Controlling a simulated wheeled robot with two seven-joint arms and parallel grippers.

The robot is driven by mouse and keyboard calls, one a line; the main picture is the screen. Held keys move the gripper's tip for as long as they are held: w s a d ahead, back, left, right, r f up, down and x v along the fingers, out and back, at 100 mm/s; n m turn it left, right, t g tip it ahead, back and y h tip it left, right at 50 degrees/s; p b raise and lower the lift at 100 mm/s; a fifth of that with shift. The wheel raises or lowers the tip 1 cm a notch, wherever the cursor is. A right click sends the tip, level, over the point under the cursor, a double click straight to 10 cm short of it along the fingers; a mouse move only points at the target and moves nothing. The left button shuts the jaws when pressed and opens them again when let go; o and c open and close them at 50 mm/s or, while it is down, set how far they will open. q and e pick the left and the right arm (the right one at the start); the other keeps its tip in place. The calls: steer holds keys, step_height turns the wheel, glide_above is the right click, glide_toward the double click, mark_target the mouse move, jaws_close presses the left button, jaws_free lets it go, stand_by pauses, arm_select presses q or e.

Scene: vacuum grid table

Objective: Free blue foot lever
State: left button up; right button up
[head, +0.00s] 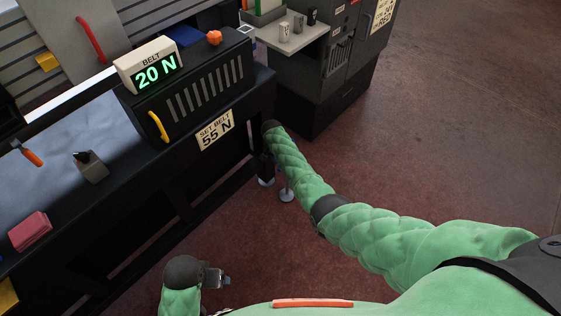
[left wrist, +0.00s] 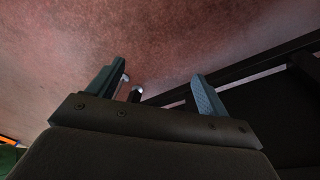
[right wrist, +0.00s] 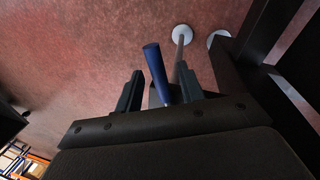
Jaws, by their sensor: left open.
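The blue foot lever (right wrist: 156,72) shows in the right wrist view as a blue rod standing between the two fingers of my right gripper (right wrist: 160,92). The fingers are apart, with the lever in the gap; whether they touch it I cannot tell. Its lower end is hidden near the gripper's body. In the head view my right arm reaches to the table's right end, and the lever is not visible there. My left gripper (head: 222,278) is open and empty near the bottom of the head view, away from the table; its spread fingers also show in the left wrist view (left wrist: 160,90).
The dark table (head: 228,150) carries a belt display (head: 150,68) reading 20 N and a "SET BELT 55 N" label (head: 215,130). Table legs with round feet (right wrist: 182,34) stand close to my right gripper. The floor (head: 450,140) at right is clear.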

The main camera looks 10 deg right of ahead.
steer(key=shift+r, duration=0.1)
arm_select(q)
steer(key=shift+s+r, duration=0.2)
steer(key=shift+r, duration=0.7)
arm_select(e)
step_height(320, 180, up, 8)
steer(key=a, duration=0.1)
steer(key=shift+w+f, duration=0.25)
steer(key=shift+w, duration=0.15)
arm_select(q)
steer(key=shift+f, duration=0.25)
arm_select(e)
steer(key=shift+a, duration=0.1)
arm_select(q)
steer(key=shift+s, duration=0.1)
